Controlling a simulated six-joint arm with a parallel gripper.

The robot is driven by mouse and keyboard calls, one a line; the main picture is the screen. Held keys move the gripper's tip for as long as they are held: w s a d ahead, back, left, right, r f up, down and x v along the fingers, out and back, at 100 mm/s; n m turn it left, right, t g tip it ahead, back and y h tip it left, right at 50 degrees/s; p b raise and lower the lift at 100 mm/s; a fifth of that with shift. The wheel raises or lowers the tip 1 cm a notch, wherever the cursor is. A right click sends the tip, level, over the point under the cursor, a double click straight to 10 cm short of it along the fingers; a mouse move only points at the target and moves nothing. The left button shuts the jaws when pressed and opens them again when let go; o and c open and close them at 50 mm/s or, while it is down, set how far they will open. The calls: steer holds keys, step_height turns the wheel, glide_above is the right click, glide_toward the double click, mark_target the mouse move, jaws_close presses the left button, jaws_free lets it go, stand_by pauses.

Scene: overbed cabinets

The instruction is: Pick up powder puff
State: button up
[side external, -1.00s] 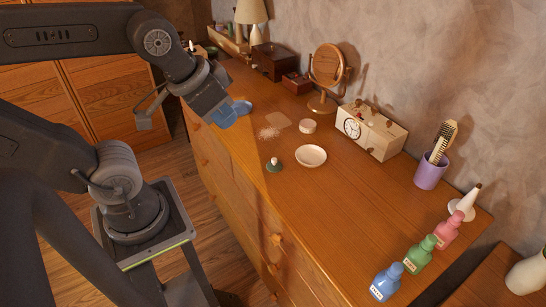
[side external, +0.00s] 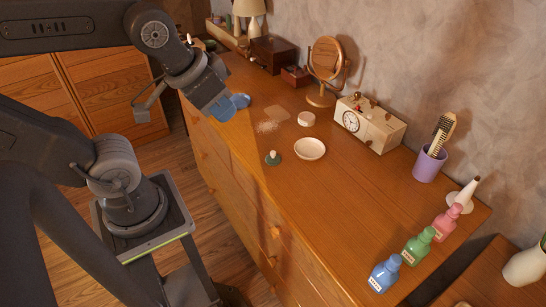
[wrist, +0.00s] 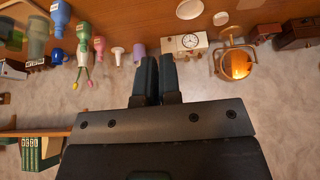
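A small thick pale disc (side external: 306,118), most like the powder puff, lies on the wooden dresser top (side external: 345,190) behind a shallow white dish (side external: 310,149). It seems to show at the top of the wrist view (wrist: 221,18), beside the dish (wrist: 189,9). A small green piece with a white knob (side external: 273,158) sits left of the dish. My gripper (side external: 226,107) is over the dresser's left part, left of the disc and apart from it. In the wrist view its two dark fingers (wrist: 159,80) lie nearly together with nothing seen between them.
Spilled powder (side external: 267,126) lies left of the disc. A clock box (side external: 370,124), a round mirror (side external: 327,59) and a dark wooden box (side external: 272,54) stand along the wall. A purple cup (side external: 429,164) and several bottles (side external: 418,246) are at the right. The front middle is clear.

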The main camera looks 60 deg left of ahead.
steer(key=o, duration=1.4)
steer(key=n+g, duration=0.6)
steer(key=n, duration=1.1)
glide_above(273, 152)
step_height(273, 152, down, 16)
steer(key=f, duration=0.7)
steer(key=shift+w+f, duration=0.35)
steer(key=shift+f, duration=0.05)
steer(key=f, duration=0.4)
steer(key=shift+s+f, duration=0.3)
steer(key=shift+s, duration=0.1)
steer(key=shift+f, duration=0.5)
